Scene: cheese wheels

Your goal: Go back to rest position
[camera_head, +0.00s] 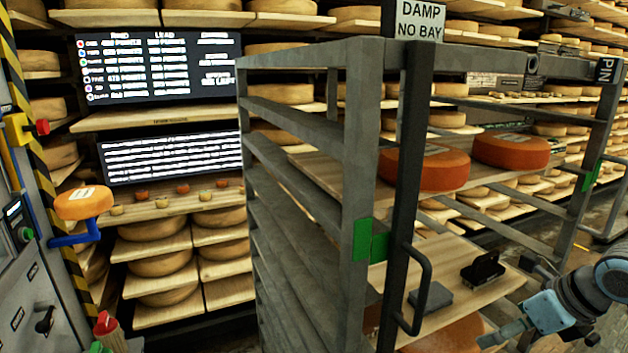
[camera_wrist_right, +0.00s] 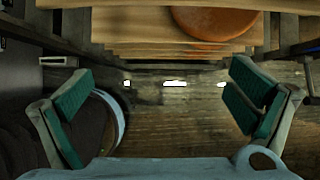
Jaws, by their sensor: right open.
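My right gripper (camera_head: 505,340) is at the bottom right of the head view, beside the lower part of the grey metal rack (camera_head: 358,140). In the right wrist view my right gripper (camera_wrist_right: 165,105) has its two green-padded fingers wide apart with nothing between them. An orange cheese wheel (camera_wrist_right: 215,22) on a wooden board shows beyond the fingers at the top of that view. My left gripper is not in view.
The rack holds two orange wheels (camera_head: 430,168) (camera_head: 510,151) on a board, above a lower board (camera_head: 455,305) with a dark block (camera_head: 483,268) and a grey block (camera_head: 430,298). A rack handle (camera_head: 417,290) sticks out near my right arm. An orange cheese (camera_head: 83,203) sits on a blue support at left.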

